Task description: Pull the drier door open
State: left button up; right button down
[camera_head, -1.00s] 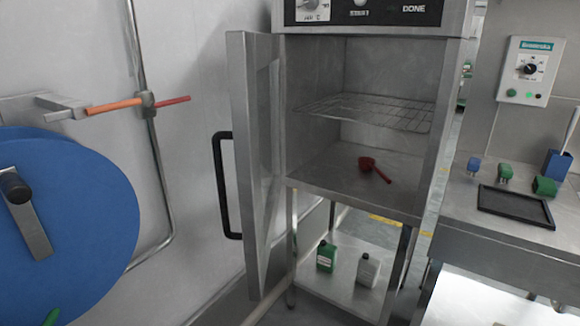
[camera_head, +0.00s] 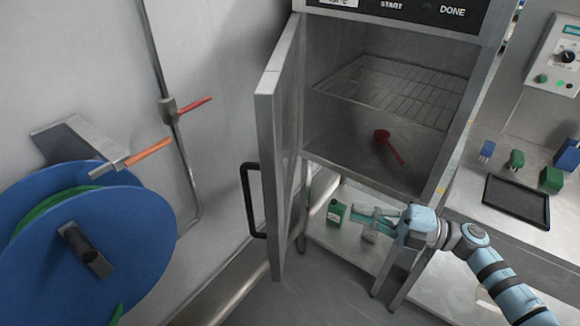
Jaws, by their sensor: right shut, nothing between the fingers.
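The drier (camera_head: 462,128) is a steel cabinet with its door (camera_head: 279,150) swung open to the left on its left edge. A black bar handle (camera_head: 248,200) sits on the door's outer face, toward the wall. Inside the drier are a wire rack (camera_head: 395,90) and a red scoop (camera_head: 388,146) on the floor. My right gripper (camera_head: 362,217) is shut and empty, in front of the lower shelf, below the drier opening and right of the door. It is apart from the door and handle. My left gripper is not in view.
A blue hose reel (camera_head: 130,240) stands at the left near a wall pipe. A green bottle (camera_head: 336,212) is on the lower shelf. At right, a steel bench holds a black tray (camera_head: 516,200) and several coloured blocks. Clear floor lies below the door.

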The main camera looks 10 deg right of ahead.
aim_at(279, 207)
jog(key=s+a+r+n+g, duration=0.3)
jog(key=r+n+g, duration=0.1)
jog(key=shift+y, duration=0.4)
jog(key=p+x, duration=0.1)
jog(key=x, duration=0.3)
jog(key=p+x, duration=0.1)
jog(key=x, duration=0.3)
jog(key=p+x, duration=0.1)
jog(key=x, duration=0.4)
jog(key=shift+w, duration=0.3)
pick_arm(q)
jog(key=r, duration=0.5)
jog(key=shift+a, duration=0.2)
